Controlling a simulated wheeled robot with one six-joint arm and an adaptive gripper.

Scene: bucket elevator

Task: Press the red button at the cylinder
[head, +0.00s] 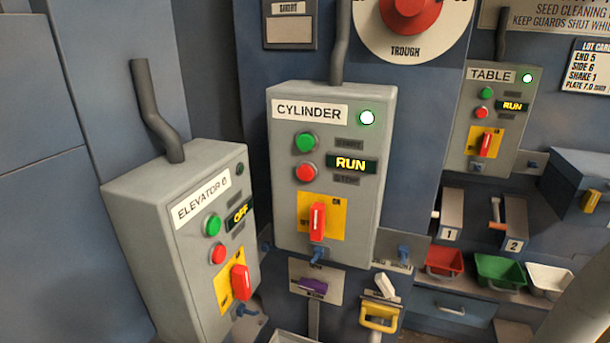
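The cylinder control box (280,228) is a grey box in the middle of the head view, labelled CYLINDER. Its red button (306,173) sits below a green button (305,142), beside a display (350,164) reading RUN. A lamp (367,118) at its upper right glows green. A red switch handle (317,222) on a yellow plate is below the buttons. Nothing covers the red button. My gripper is not in view.
The elevator box (150,215), at lower left, shows OFF and has its own red button (218,253). The table box (463,110), at right, shows RUN. Red (444,261), green (497,270) and white (547,280) bins stand at lower right. A yellow handle (379,322) is below the cylinder box.

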